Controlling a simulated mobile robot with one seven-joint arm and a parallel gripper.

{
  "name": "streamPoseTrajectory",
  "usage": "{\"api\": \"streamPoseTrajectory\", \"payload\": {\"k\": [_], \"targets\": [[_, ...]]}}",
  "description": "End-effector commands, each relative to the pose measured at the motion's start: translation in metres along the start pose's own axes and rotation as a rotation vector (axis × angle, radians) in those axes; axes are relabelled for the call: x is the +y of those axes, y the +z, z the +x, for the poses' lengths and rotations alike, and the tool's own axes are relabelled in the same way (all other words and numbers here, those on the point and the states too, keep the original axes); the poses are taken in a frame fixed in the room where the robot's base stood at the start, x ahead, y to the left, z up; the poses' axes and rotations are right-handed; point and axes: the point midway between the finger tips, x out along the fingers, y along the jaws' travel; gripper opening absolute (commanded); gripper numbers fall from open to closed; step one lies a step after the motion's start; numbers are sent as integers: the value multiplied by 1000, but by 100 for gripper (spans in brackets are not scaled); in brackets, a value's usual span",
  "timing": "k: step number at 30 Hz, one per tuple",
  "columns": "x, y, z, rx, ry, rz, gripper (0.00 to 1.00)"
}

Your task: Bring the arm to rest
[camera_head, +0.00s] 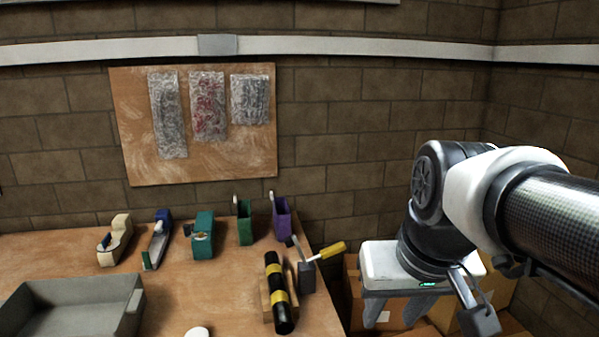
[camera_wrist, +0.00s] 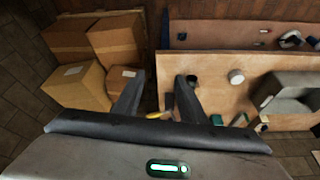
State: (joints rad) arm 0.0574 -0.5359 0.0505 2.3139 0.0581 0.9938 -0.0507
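My arm comes in from the right side of the head view and bends down at a dark joint. My gripper (camera_head: 397,312) hangs off the right end of the wooden workbench (camera_head: 180,290), in front of cardboard boxes. In the wrist view my gripper (camera_wrist: 159,84) shows two dark fingers standing well apart. It is open, and I see nothing held between them. Boxes lie beyond the left finger and the bench (camera_wrist: 215,75) beyond the right one.
A striped black-and-yellow cylinder (camera_head: 280,300) and a grey holder (camera_head: 306,276) with a yellow-handled tool (camera_head: 330,251) stand near the bench's right edge. A grey tray (camera_head: 75,306) sits at left. Cardboard boxes (camera_wrist: 117,40) crowd the floor.

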Motion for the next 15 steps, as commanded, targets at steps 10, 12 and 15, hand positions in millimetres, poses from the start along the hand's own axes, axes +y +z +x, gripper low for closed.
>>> {"api": "streamPoseTrajectory", "payload": {"k": [10,12,15], "targets": [[9,32,-24,125,21,15,38],[9,27,-36,123,21,15,38],[8,19,-57,122,21,14,38]]}}
